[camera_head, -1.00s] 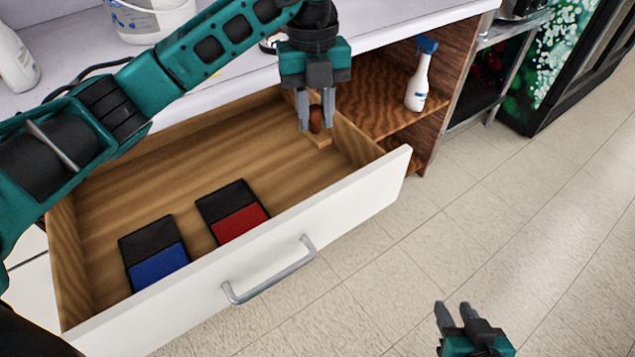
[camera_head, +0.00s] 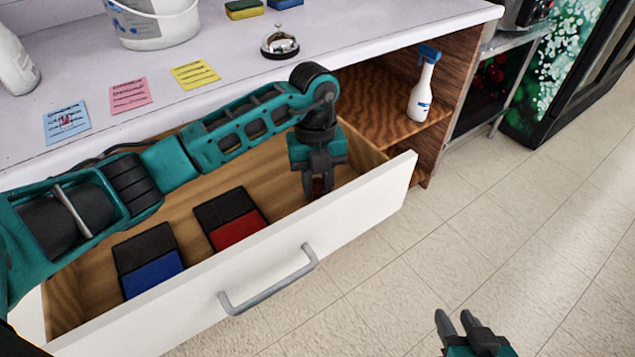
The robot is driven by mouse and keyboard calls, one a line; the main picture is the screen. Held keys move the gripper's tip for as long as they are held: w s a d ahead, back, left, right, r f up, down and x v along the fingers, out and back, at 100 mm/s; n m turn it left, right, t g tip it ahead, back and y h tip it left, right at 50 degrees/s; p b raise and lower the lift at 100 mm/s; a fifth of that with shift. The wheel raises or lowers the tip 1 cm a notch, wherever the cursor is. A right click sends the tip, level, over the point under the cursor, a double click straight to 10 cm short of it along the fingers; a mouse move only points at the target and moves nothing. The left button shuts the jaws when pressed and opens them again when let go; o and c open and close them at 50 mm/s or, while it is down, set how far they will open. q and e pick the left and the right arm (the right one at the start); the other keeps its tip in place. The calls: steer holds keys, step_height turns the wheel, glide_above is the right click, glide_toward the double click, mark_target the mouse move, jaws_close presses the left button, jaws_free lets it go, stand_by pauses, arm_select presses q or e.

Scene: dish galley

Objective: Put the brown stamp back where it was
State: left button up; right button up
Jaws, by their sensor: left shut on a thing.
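My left gripper (camera_head: 318,188) is inside the open drawer (camera_head: 375,207), low near its right end and close behind the front panel. It is shut on the brown stamp (camera_head: 319,184), of which only a small reddish-brown part shows between the fingers. I cannot tell whether the stamp touches the drawer floor. A blue ink pad (camera_head: 152,278) and a red ink pad (camera_head: 238,232) lie in the drawer to the left of the gripper. My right gripper (camera_head: 456,322) is over the floor at the bottom, its fingers apart and nothing seen between them.
The counter above holds a white bucket (camera_head: 150,25), a bell (camera_head: 279,42), sponges (camera_head: 244,9) and blue, pink and yellow notes (camera_head: 129,95). A spray bottle (camera_head: 421,90) stands on the wooden shelf right of the drawer. The drawer's front panel stands close to the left gripper.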

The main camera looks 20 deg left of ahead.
arm_select(q)
steer(key=shift+r, duration=0.1)
steer(key=o, duration=0.9)
steer(key=shift+c, duration=0.2)
arm_select(e)
steer(key=shift+a, duration=0.1)
arm_select(q)
steer(key=shift+w+r, duration=0.1)
steer(key=shift+r, duration=0.25)
step_height(320, 180, up, 11)
steer(key=w+p, duration=0.1)
steer(key=shift+a+r+p, duration=0.15)
steer(key=shift+a+p, duration=0.2)
steer(key=shift+a, duration=0.05)
arm_select(e)
steer(key=shift+s+d+r, duration=0.25)
steer(key=shift+s+d, duration=0.05)
steer(key=shift+d, duration=0.1)
steer(key=shift+r, duration=0.1)
